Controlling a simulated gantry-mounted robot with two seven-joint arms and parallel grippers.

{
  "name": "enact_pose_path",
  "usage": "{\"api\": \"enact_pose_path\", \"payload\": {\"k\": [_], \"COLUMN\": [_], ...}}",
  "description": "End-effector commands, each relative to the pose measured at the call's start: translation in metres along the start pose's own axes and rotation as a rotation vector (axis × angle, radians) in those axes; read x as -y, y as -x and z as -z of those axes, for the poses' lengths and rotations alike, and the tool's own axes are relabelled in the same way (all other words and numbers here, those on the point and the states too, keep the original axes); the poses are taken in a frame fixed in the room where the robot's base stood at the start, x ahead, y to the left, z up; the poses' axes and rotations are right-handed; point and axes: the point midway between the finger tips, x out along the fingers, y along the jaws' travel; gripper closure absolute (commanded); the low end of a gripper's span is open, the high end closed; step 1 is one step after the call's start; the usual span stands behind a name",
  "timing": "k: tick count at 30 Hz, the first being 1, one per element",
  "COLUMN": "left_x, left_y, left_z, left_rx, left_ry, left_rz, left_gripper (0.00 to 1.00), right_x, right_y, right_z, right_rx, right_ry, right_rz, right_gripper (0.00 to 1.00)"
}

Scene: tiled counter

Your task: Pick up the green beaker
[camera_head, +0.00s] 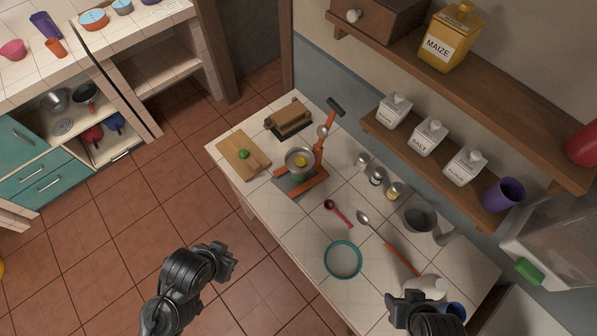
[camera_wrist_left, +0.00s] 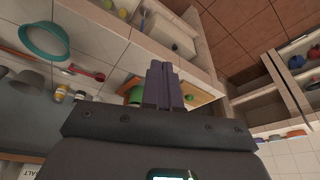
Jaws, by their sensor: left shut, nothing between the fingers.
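I cannot pick out a green beaker with certainty. A small green object (camera_head: 298,177) shows partly under the metal bowl of an orange scale (camera_head: 313,180) on the counter; its shape is mostly hidden. A small round green thing (camera_head: 243,154) lies on a cutting board (camera_head: 236,166). In the left wrist view a green rounded object (camera_wrist_left: 136,96) shows beside my fingers, partly hidden. My left gripper (camera_head: 228,262) is over the floor, left of the counter; its fingers (camera_wrist_left: 163,84) are together and empty. My right gripper (camera_head: 408,297) is at the counter's near right; its fingers are unclear.
A teal ring-shaped dish (camera_head: 328,270), a red spoon (camera_head: 338,213), a long-handled spoon (camera_head: 390,247) and a grey pot (camera_head: 420,218) occupy the counter. Small jars (camera_head: 377,176) stand along the back. Shelves (camera_head: 520,112) overhang the wall side. The floor (camera_head: 110,235) is clear.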

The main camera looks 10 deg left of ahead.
Motion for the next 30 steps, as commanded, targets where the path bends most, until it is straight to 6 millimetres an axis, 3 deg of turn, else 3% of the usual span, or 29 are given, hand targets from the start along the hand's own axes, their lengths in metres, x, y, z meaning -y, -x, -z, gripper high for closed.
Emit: {"api": "enact_pose_path", "payload": {"k": [2,19,30], "left_x": [0.0000,0.0000,0.0002], "left_y": [0.0000,0.0000,-0.0002], "left_z": [0.0000,0.0000,0.0002], "left_rx": [0.000,0.000,0.000], "left_ry": [0.000,0.000,-0.033], "left_rz": [0.000,0.000,0.000], "left_gripper": [0.94,0.07,0.07], "right_x": [0.0000,0.0000,0.0000], "right_y": [0.0000,0.0000,0.0000], "right_z": [0.0000,0.0000,0.0000], "right_rx": [0.000,0.000,0.000], "right_ry": [0.000,0.000,0.000], "right_rz": [0.000,0.000,0.000], "right_gripper": [0.51,0.51,0.51]}}
